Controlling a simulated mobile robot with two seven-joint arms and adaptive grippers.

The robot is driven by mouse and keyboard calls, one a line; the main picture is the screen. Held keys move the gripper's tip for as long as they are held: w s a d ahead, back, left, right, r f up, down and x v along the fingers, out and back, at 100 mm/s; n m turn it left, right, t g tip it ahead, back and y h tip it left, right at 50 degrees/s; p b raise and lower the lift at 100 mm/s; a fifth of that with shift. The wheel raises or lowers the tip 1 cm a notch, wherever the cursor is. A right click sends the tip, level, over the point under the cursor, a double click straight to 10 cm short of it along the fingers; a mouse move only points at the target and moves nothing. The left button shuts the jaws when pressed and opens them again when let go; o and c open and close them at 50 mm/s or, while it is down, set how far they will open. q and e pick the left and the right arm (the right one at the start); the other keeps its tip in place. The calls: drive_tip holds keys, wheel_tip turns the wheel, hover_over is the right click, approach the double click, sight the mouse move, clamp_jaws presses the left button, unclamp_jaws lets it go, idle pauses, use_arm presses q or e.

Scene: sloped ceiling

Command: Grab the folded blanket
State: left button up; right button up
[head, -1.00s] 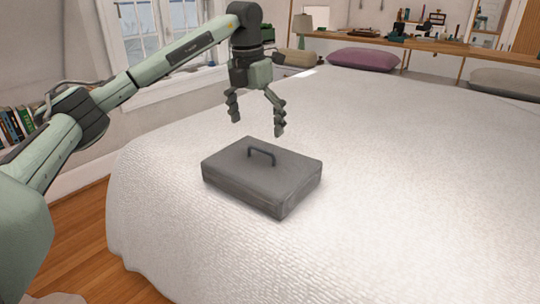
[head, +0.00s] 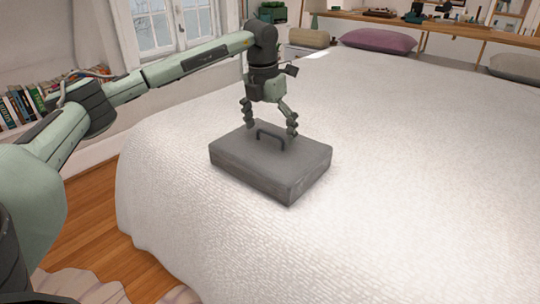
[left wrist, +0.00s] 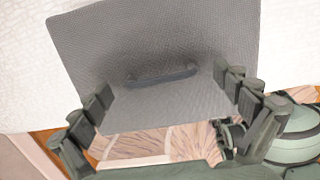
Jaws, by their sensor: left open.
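The folded blanket (head: 250,165) looks like a flat grey block with a dark handle (head: 270,138) on top. It lies on the white bed. My left gripper (head: 270,126) is open and points down just over the blanket's top, its fingers spread on either side of the handle. In the left wrist view the blanket (left wrist: 150,35) fills the upper middle, and its handle (left wrist: 160,75) lies between the open fingers. Whether the fingertips touch the blanket I cannot tell. My right gripper is not in view.
The white bedspread (head: 420,150) is bare around the blanket. A purple pillow (head: 378,41), a beige pillow (head: 308,38) and a grey pillow (head: 517,68) lie at the far side. Books (head: 20,106) stand at the left under the window. Wooden floor (head: 90,220) shows at the lower left.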

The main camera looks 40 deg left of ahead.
use_arm(q)
drive_tip(key=c, duration=1.9)
drive_tip(key=shift+c, duration=0.2)
drive_tip(key=shift+r, duration=0.2)
